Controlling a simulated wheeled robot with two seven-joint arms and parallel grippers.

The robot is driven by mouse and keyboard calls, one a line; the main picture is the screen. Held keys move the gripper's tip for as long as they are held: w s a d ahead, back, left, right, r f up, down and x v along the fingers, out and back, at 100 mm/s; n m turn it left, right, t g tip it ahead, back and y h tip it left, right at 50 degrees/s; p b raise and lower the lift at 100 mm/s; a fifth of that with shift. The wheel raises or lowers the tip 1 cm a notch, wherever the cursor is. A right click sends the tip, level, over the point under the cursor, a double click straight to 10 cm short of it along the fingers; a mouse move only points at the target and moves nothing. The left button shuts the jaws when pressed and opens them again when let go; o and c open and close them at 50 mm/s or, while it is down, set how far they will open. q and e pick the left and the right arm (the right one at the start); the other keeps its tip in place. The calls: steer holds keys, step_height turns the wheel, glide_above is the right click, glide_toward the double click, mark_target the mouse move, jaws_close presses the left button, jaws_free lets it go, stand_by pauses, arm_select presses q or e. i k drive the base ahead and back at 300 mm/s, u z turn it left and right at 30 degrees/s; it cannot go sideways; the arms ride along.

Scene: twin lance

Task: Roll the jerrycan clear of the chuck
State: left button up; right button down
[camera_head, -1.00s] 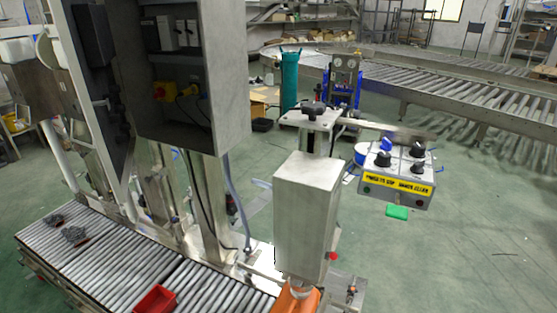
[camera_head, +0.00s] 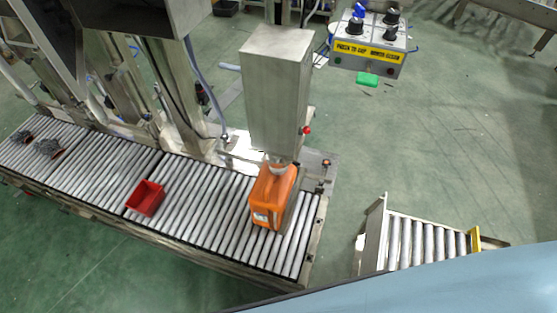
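The orange jerrycan (camera_head: 266,203) stands on the roller conveyor (camera_head: 205,205) near its right end, directly under the tall grey metal box of the machine. The chuck (camera_head: 277,165) is a small pale round part at the foot of that box, at the top of the jerrycan. From this angle I cannot tell whether it touches the cap. Neither of my grippers shows.
A red bin (camera_head: 146,198) sits on the rollers left of the jerrycan. Dark lumpy items (camera_head: 48,148) lie at the far left. A second short roller section (camera_head: 425,243) stands to the right, across a gap of green floor. A control box (camera_head: 371,45) hangs above right.

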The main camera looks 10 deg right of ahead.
mark_target(274, 192)
steer(key=u, duration=0.1)
steer(key=k, duration=0.65)
steer(key=z, duration=1.25)
steer(key=i, duration=0.5)
